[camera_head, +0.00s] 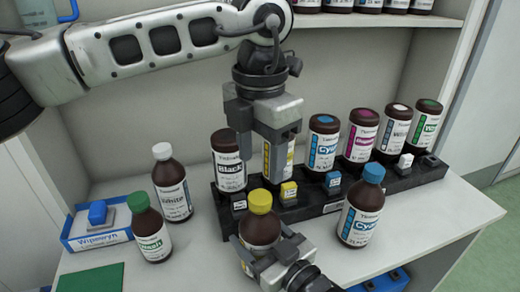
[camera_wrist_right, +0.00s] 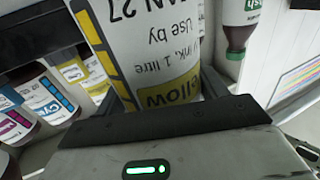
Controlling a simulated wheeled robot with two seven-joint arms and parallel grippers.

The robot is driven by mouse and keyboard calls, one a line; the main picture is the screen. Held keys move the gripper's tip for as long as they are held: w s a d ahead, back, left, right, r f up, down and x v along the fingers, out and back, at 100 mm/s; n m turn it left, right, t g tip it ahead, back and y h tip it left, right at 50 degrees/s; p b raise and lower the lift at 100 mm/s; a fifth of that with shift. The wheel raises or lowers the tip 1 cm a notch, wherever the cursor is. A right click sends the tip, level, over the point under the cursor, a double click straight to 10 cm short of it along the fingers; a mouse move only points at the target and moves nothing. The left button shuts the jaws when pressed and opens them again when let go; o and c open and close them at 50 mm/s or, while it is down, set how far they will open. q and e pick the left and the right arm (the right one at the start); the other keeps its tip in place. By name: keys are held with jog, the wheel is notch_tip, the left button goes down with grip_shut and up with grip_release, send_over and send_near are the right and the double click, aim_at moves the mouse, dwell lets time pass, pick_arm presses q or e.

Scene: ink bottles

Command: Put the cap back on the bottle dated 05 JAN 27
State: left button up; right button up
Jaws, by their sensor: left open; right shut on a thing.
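My right gripper (camera_head: 268,255) is shut on a brown yellow-ink bottle (camera_head: 262,228) in front of the rack. A yellow cap (camera_head: 260,201) sits on top of this bottle; I cannot tell how tightly it is seated. In the right wrist view the held bottle's label (camera_wrist_right: 155,45) reads "Yellow", with a date ending in "AN 27"; the start of the date is cut off. My left gripper (camera_head: 263,148) is open, pointing down above and behind the held bottle, apart from its cap. It partly hides another yellow-labelled bottle (camera_head: 290,155) standing in the rack.
The black rack (camera_head: 310,211) holds black, cyan (camera_head: 323,143), magenta (camera_head: 360,137) and other bottles. A cyan bottle (camera_head: 361,208) stands front right. A white-ink bottle (camera_head: 172,185) and a green-capped wash bottle (camera_head: 150,232) stand left, beside a blue wipes box (camera_head: 93,237). A green mat (camera_head: 92,280) lies front left.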

aim_at(260, 197)
pick_arm(q)
notch_tip(260, 197, down, 7)
jog(key=shift+f, duration=0.2)
dwell(0.3)
jog(key=c, duration=1)
jog(key=shift+c, duration=0.2)
jog(key=o, duration=1.2)
jog(key=shift+c, duration=0.2)
notch_tip(260, 197, up, 12)
